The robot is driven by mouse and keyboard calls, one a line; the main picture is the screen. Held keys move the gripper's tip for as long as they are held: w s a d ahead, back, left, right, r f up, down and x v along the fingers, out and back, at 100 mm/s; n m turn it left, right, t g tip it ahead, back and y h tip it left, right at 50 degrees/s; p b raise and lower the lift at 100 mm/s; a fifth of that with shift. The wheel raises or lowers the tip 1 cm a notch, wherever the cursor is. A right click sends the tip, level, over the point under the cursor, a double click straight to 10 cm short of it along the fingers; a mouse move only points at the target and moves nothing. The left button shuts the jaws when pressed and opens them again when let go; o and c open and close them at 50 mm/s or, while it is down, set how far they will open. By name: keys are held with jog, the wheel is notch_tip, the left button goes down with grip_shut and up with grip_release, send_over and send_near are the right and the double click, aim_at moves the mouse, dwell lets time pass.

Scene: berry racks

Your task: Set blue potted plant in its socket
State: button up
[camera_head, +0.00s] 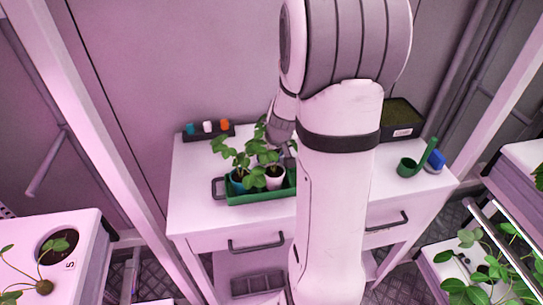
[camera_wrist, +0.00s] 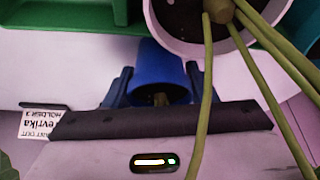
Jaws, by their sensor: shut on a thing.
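The blue potted plant (camera_head: 237,179) has a blue pot and broad green leaves. In the head view it is at the left end of a green tray (camera_head: 233,199) on a white bench. I cannot tell whether it touches the tray. My gripper (camera_head: 281,131) comes down behind the leaves, its fingers hidden there. In the wrist view the blue pot (camera_wrist: 160,72) lies between the dark blue fingers, which are shut on it. A white potted plant (camera_head: 273,178) stands right beside it in the tray; its pot looms near the wrist camera (camera_wrist: 182,40), with stems crossing the view.
A rack with small coloured bottles (camera_head: 208,131) stands at the back left. A dark planter (camera_head: 400,119) and a green watering can (camera_head: 407,166) are to the right. A white stand (camera_head: 83,245) with a dark round opening is at lower left. A plant rack (camera_head: 440,268) is at lower right.

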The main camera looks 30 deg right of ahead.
notch_tip(320, 180, up, 10)
jog(key=shift+r, duration=0.1)
dwell(0.4)
